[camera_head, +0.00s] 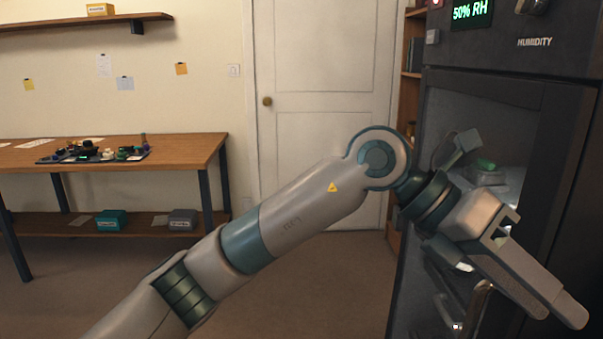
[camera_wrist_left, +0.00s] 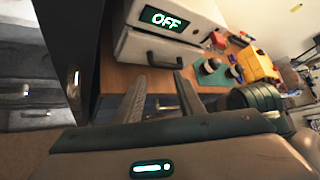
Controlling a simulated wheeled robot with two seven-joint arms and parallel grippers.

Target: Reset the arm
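My left arm (camera_head: 310,205) reaches from the lower left across the head view to the dark cabinet on the right. My left gripper (camera_head: 556,312) is in front of the cabinet and points down and right. In the left wrist view its two fingers (camera_wrist_left: 160,82) stand apart with nothing between them. My right gripper does not show in the head view, and I cannot make it out in the left wrist view.
The dark humidity cabinet (camera_head: 568,150) has an open compartment with a small green item (camera_head: 487,164) inside. A wooden workbench (camera_head: 185,150) with parts stands at left. The left wrist view shows a white unit reading OFF (camera_wrist_left: 150,48) on a wooden surface.

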